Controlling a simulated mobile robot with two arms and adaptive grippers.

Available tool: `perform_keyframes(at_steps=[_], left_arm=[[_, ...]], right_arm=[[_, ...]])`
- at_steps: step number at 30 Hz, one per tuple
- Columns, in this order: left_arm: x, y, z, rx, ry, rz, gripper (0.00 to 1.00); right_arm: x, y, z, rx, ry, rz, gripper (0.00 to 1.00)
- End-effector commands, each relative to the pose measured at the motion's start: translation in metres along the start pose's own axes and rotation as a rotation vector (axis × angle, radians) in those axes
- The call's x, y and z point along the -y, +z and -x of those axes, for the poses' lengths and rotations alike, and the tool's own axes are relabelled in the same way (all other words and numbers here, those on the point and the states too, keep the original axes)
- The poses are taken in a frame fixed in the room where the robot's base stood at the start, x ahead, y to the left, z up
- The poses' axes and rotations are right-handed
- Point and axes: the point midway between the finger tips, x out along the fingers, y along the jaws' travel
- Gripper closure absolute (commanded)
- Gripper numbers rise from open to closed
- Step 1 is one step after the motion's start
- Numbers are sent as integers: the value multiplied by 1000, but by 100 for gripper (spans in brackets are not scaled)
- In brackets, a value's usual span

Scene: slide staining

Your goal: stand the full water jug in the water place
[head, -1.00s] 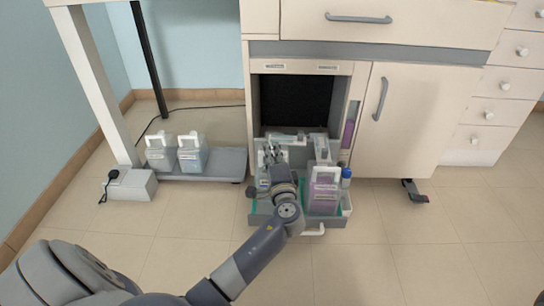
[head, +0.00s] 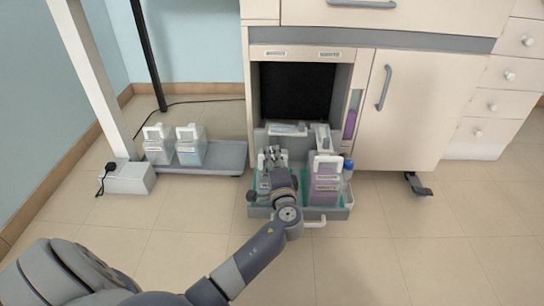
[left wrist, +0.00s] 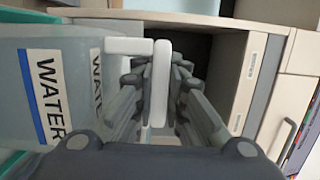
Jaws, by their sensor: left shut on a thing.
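My left gripper (head: 270,158) is over the left part of the pulled-out drawer (head: 345,212). In the left wrist view my gripper (left wrist: 160,95) is shut on the white handle of the water jug (left wrist: 75,50). The jug is translucent grey-blue, with WATER labels, and looks upright beside the fingers. In the head view my gripper and wrist hide most of it. I cannot tell whether its base touches the drawer floor. My right gripper is not in view.
A purple jug (head: 323,190) and a blue-capped bottle (head: 347,170) stand at the drawer's right. Two white-handled jugs (head: 158,152) (head: 190,153) stand on a low grey platform (head: 228,158) at left. The cabinet's dark opening (head: 296,92) lies behind. Floor in front is clear.

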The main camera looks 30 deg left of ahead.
Motion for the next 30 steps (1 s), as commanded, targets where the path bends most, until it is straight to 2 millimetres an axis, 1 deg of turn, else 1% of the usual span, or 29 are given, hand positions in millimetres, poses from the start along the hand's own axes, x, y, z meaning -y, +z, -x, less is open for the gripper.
perform_keyframes(at_steps=[1,4,5,6,7,8,19,20,23,25,30], left_arm=[[6,0,-1,0,-10,3,100],[4,0,-1,0,-10,3,100],[-2,0,0,0,0,0,86],[-1,0,0,0,0,0,77],[-1,0,0,0,0,0,70],[-1,0,0,0,0,0,68],[1,0,0,0,0,1,68],[1,0,2,-1,2,0,68],[1,-1,16,-2,4,1,68],[3,0,29,-1,5,1,68],[3,0,67,-1,5,0,68]], right_arm=[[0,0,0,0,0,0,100],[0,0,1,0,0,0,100],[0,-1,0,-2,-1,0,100],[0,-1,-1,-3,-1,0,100],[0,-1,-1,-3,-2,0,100],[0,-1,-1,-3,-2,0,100],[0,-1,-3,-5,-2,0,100],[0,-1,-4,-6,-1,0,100],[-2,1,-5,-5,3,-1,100],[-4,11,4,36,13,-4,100],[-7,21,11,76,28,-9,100]])
